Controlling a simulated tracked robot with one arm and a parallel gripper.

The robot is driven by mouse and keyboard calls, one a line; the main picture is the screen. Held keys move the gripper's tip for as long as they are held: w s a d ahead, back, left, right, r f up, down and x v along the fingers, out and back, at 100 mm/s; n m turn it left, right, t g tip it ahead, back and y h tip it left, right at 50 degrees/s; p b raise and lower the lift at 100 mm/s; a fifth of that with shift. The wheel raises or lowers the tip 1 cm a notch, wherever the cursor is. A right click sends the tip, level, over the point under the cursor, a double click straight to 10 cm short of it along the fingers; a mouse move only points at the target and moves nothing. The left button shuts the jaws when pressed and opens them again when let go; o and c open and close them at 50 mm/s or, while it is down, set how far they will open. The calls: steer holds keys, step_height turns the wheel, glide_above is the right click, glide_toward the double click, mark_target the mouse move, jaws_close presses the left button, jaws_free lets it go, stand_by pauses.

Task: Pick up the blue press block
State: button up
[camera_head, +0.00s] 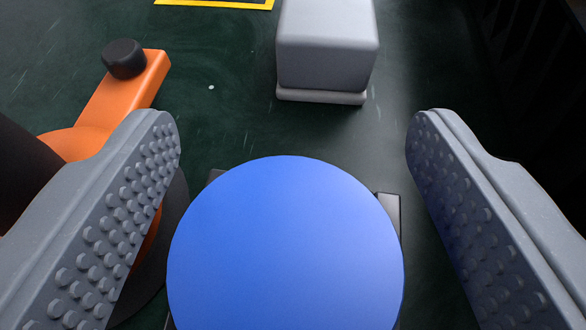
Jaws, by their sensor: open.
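The blue press block (286,250) shows a round, smooth blue top at the bottom centre of the head camera view. Its lower edge is cut off by the frame, and its sides are hidden under the top. My gripper (293,135) is open, with one grey studded finger on each side of the block. There is a clear gap at the right finger; the left finger's inner face is close to the block's left edge in the picture. I cannot tell whether the fingers are level with the block.
A grey box-shaped block (325,45) stands beyond the blue one. An orange arm-like part (125,90) with a black knob (124,58) lies at left, partly behind the left finger. A yellow-edged marking (213,4) shows at the top. Dark green surface between them is clear.

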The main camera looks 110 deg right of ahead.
mark_target(291, 165)
steer(key=shift+d+f, duration=0.1)
steer(key=shift+d, duration=0.1)
steer(key=c, duration=1.2)
step_height(291, 165, up, 10)
steer(key=shift+r+p, duration=0.1)
steer(key=shift+p, duration=0.5)
